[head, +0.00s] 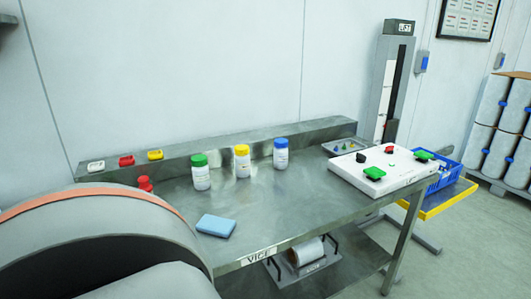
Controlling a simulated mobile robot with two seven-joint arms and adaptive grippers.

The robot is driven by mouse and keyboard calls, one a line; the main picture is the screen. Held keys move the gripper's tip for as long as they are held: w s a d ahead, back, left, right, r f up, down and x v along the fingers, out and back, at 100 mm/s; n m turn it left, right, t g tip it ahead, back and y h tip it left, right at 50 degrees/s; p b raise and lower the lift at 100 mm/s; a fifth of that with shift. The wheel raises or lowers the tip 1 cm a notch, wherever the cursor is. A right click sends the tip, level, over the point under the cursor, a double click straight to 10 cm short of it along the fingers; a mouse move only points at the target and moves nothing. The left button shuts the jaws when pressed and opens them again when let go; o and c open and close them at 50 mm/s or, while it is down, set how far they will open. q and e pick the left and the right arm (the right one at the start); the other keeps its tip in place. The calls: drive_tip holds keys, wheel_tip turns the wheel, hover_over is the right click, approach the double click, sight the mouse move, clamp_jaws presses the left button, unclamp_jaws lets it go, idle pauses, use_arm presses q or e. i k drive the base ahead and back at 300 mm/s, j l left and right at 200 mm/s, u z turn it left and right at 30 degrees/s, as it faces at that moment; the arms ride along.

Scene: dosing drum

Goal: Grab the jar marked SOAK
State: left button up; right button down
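Three white jars stand upright in a row on the steel bench: one with a green lid (200,172), one with a yellow lid (242,161) and one with a blue lid (281,154). A red-topped item (145,184), perhaps another jar, stands to their left, its lower part hidden behind a large grey rounded body. The jars have labels, but the print is too small to read, so I cannot tell which is marked SOAK. Neither of my grippers is in view.
The grey rounded body (100,228) with an orange band fills the lower left. A blue sponge-like block (215,225) lies on the bench (290,205). A white board (345,174) with green, red and black pieces sits at the right. Bench space before the blue-lidded jar is clear.

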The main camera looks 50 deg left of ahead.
sight(280, 154)
drive_tip(key=i+l+u, duration=0.15)
drive_tip(key=u, duration=0.2)
drive_tip(key=i+l+u, duration=0.2)
drive_tip(key=u, duration=0.15)
drive_tip(key=i+l+u, duration=0.35)
drive_tip(key=k+j, duration=0.05)
